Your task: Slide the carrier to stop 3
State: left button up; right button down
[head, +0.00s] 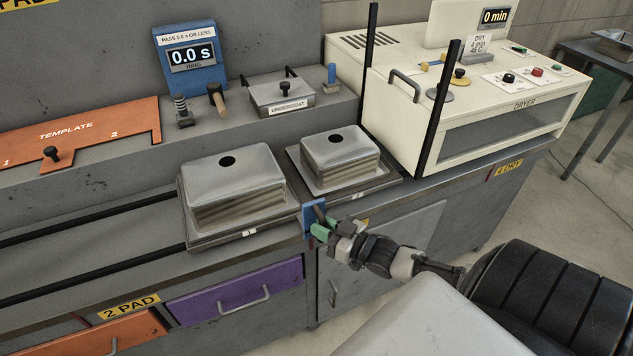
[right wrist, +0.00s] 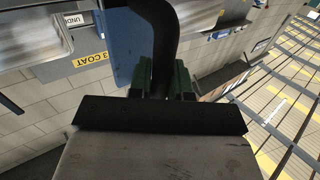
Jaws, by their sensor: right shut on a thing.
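The carrier (head: 215,239) sits on the black rails, with two flat plates side by side. Each plate bears an upturned grey metal basin with a dark hole in its top: the left basin (head: 232,175) and the right basin (head: 341,152). A blue bracket (head: 309,216) with a dark handle stands at the carrier's front edge, between the plates. My right gripper (head: 322,226) is shut on this handle with its green fingertips. In the right wrist view the black handle (right wrist: 162,50) runs between the fingers. The "3 COAT" label (right wrist: 89,60) is near. My left gripper is out of view.
The black rails (head: 95,223) lie bare to the left. Two black posts (head: 436,110) stand before the cream dryer (head: 490,90) at right. A tool ledge behind holds the undercoat box (head: 281,93) and blue timer (head: 190,57). The "2 PAD" label (head: 130,306) is lower left.

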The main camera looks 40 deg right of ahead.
jog(key=c, duration=1.1)
grip_release()
jog(key=b+v, duration=0.1)
jog(key=v, duration=0.9)
jog(key=shift+s+d, duration=0.1)
jog(key=shift+s, duration=0.3)
jog(key=s+d+f+m+g+h, duration=0.1)
jog(key=s+f+g+h, duration=0.25)
jog(key=f, duration=0.85)
jog(key=s+d+f+m+g+h, duration=0.1)
jog(key=s+f+g+h, duration=0.3)
jog(key=f, duration=0.8)
jog(key=s+a+f+g, duration=0.3)
jog(key=s+a+f, duration=0.2)
jog(key=s+a, duration=0.1)
jog(key=s+a+f+g+y, duration=0.1)
jog(key=s+a+f+g, duration=0.1)
jog(key=s+a+f, duration=0.4)
jog(key=s+a+f+n+g+y, duration=0.1)
jog(key=s+a+f+g, duration=0.2)
jog(key=s+a+f, duration=0.3)
jog(key=shift+s+f+g, duration=0.25)
jog(key=shift+s+g, duration=0.1)
jog(key=shift+s, duration=0.55)
